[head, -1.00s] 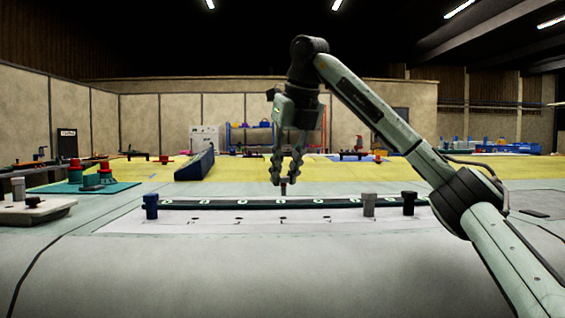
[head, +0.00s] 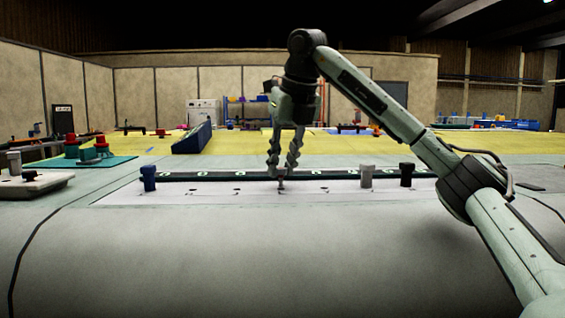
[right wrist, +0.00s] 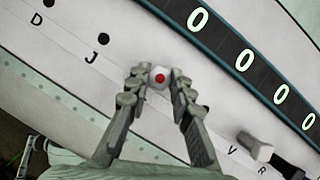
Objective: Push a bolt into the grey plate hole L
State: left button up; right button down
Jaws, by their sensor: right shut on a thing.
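The grey plate (head: 215,197) is a pale strip with a row of small holes, lying across the panel in front of me. In the right wrist view the plate (right wrist: 60,62) carries the letters D, J, V and R; no L can be read, and my fingers cover part of the lettering. My right gripper (head: 282,174) is shut on a bolt (head: 281,184). The bolt (right wrist: 159,77) has a white head with a red dot and stands between the fingertips, in line with the holes after D and J. Its tip is at or just above the plate; I cannot tell how deep.
A dark strip with white ring marks (right wrist: 240,62) runs behind the holes. A blue peg (head: 148,177) stands at the left, a grey peg (head: 367,176) and a black peg (head: 406,174) at the right. A white block (head: 32,184) lies far left. The front panel is clear.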

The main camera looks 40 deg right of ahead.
pick_arm(q)
jog(key=shift+s+f+b, duration=0.3)
jog(key=shift+f+b, duration=0.4)
jog(key=shift+f, duration=0.1)
pick_arm(e)
jog(key=shift+f, duration=1.15)
jog(key=c, duration=1.3)
grip_release()
jog(key=shift+o, duration=0.2)
jog(key=v, duration=1.2)
pick_arm(q)
jog(key=shift+r, duration=0.1)
pick_arm(e)
jog(key=shift+r, duration=0.15)
